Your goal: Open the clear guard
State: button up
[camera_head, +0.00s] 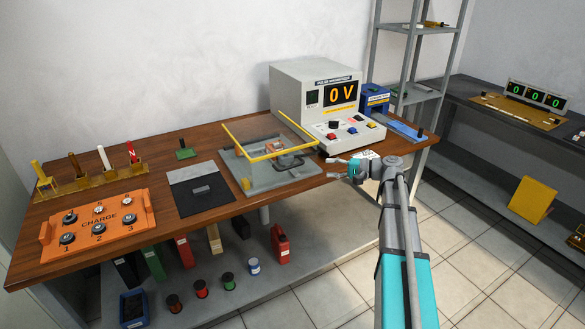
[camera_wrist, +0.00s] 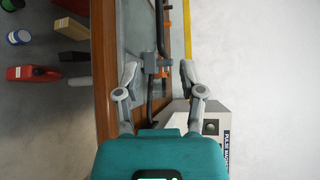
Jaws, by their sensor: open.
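The clear guard (camera_head: 265,137) has yellow edge bars and stands over a grey base plate (camera_head: 236,180) on the wooden bench. Its panels are see-through, so how far it is raised is hard to tell. A yellow bar (camera_wrist: 187,28) shows at the top of the wrist view. My gripper (camera_head: 331,168) is open and empty, to the right of the guard near the bench's front edge. In the wrist view, a dark rod and grey block lie in line with the gap between my fingertips (camera_wrist: 158,70); I cannot tell their distance.
A pulse magnetizer box (camera_head: 315,92) reading 0 V stands behind and right of the guard. A black mat (camera_head: 200,205), an orange charge panel (camera_head: 98,218) and a brass rack (camera_head: 90,179) stand to the left. Several bottles and cans are on the lower shelf (camera_head: 320,238).

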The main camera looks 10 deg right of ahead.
aim_at(294, 166)
jog(key=b+x, duration=0.2)
jog(key=x, duration=1.1)
jog(key=shift+w+a+f, duration=0.15)
jog(key=shift+w+a, duration=0.1)
jog(key=shift+a, duration=0.05)
grip_shut()
jog(key=shift+d, duration=0.15)
